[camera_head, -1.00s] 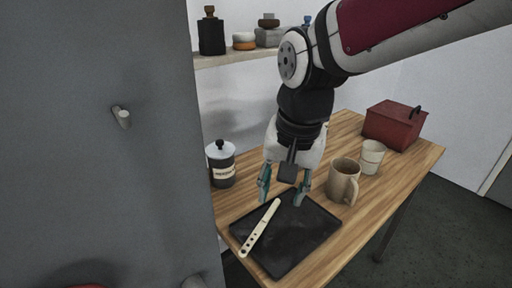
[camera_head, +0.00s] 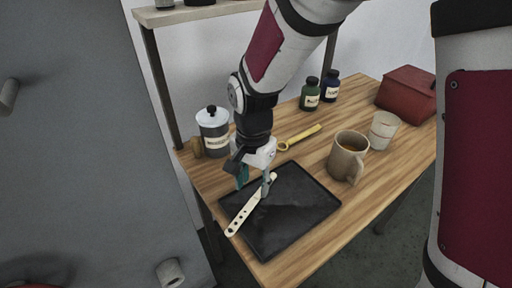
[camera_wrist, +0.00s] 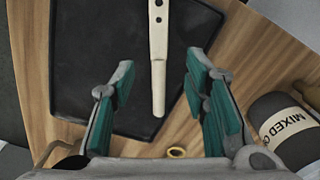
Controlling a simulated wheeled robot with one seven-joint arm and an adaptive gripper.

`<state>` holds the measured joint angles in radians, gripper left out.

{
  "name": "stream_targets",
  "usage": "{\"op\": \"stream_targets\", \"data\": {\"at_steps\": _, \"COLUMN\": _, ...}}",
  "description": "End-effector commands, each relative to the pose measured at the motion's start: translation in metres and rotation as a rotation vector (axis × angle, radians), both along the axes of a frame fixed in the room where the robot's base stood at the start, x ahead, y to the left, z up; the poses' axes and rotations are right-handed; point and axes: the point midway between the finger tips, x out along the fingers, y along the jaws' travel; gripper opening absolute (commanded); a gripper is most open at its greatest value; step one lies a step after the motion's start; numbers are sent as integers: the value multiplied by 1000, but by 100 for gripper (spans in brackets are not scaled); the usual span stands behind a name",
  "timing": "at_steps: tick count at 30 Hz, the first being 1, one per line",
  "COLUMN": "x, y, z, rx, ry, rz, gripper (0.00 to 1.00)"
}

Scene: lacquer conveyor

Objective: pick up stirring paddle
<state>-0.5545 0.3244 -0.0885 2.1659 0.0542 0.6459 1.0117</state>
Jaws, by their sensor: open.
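The stirring paddle (camera_head: 250,207) is a long cream strip with dark holes near one end. It lies on the black tray (camera_head: 300,212), its holed end toward the near left edge. My gripper (camera_head: 254,184) is open and low over the tray's far left part, at the paddle's plain end. In the wrist view the paddle (camera_wrist: 158,60) runs between my two spread green-padded fingers (camera_wrist: 160,75), with a gap on both sides. I cannot tell the exact height of the fingertips above the tray.
A labelled grey jar (camera_head: 213,138) stands close behind my gripper. A yellow tool with a ring end (camera_head: 303,136) lies behind the tray. A brown mug (camera_head: 347,157), a pale cup (camera_head: 382,131), a red box (camera_head: 407,93) and two small bottles (camera_head: 310,95) occupy the table's right and back.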

Motion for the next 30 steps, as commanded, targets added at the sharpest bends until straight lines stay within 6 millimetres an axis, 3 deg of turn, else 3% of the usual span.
{"op": "stream_targets", "data": {"at_steps": 5, "x": 0, "y": 0, "z": -11, "rx": -1, "ry": 1, "rz": 1, "gripper": 42}}
{"op": "stream_targets", "data": {"at_steps": 15, "x": -2, "y": 0, "z": -54, "rx": 0, "ry": 1, "rz": 1, "gripper": 42}}
{"op": "stream_targets", "data": {"at_steps": 24, "x": -2, "y": 0, "z": -59, "rx": 1, "ry": -1, "rz": 1, "gripper": 42}}
{"op": "stream_targets", "data": {"at_steps": 25, "x": -2, "y": 0, "z": -59, "rx": 1, "ry": -1, "rz": 1, "gripper": 39}}
{"op": "stream_targets", "data": {"at_steps": 30, "x": -2, "y": 0, "z": -59, "rx": 1, "ry": -1, "rz": 1, "gripper": 1}}
